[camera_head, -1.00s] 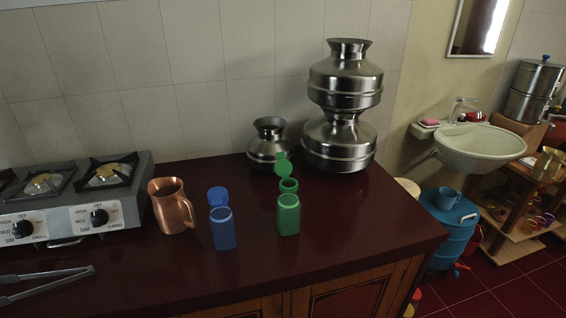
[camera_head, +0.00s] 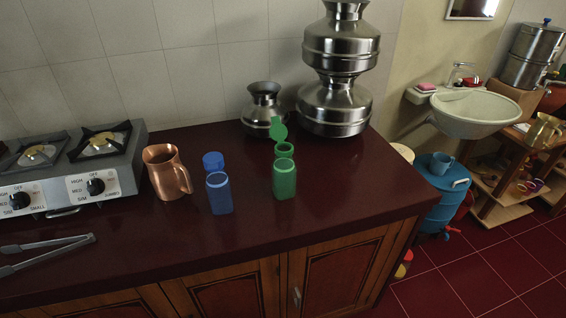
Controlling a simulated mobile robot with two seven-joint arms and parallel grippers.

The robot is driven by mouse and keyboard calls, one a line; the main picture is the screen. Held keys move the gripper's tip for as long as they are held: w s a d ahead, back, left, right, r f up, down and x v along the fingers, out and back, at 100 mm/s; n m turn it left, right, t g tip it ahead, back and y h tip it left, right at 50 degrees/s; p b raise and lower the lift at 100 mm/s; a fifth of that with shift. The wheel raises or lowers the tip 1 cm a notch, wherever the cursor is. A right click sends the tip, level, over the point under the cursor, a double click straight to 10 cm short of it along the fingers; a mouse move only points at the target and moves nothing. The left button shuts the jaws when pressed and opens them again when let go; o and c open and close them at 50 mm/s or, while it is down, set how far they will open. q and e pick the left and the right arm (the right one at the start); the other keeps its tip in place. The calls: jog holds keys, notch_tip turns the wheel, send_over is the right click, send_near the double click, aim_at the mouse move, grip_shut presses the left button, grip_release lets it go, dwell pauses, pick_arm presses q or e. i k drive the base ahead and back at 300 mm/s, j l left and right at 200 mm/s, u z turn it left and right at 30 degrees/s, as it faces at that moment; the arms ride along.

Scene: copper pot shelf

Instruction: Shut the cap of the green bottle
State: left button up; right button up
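The green bottle (camera_head: 284,180) stands upright on the dark red counter (camera_head: 330,210), right of the middle. Its round green cap (camera_head: 278,130) is swung open and stands up behind the open mouth. A blue bottle (camera_head: 219,194) stands to its left, with its blue cap (camera_head: 213,161) also open behind the mouth. Neither of my grippers is in view.
A copper mug (camera_head: 166,172) and a gas stove (camera_head: 70,172) are to the left. Metal tongs (camera_head: 45,245) lie at front left. Steel pots (camera_head: 338,85) stand behind the green bottle. The counter in front of the bottles is clear.

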aim_at(278, 132)
jog(key=j+z, duration=0.1)
jog(key=z, duration=0.35)
jog(key=j+z, duration=0.15)
jog(key=z, duration=0.7)
jog(key=k+j+z, duration=1)
jog(key=k, duration=0.35)
jog(key=k+j, duration=0.2)
jog(key=k, duration=0.25)
jog(key=k+j, duration=0.2)
jog(key=k, duration=0.2)
jog(key=i, duration=1)
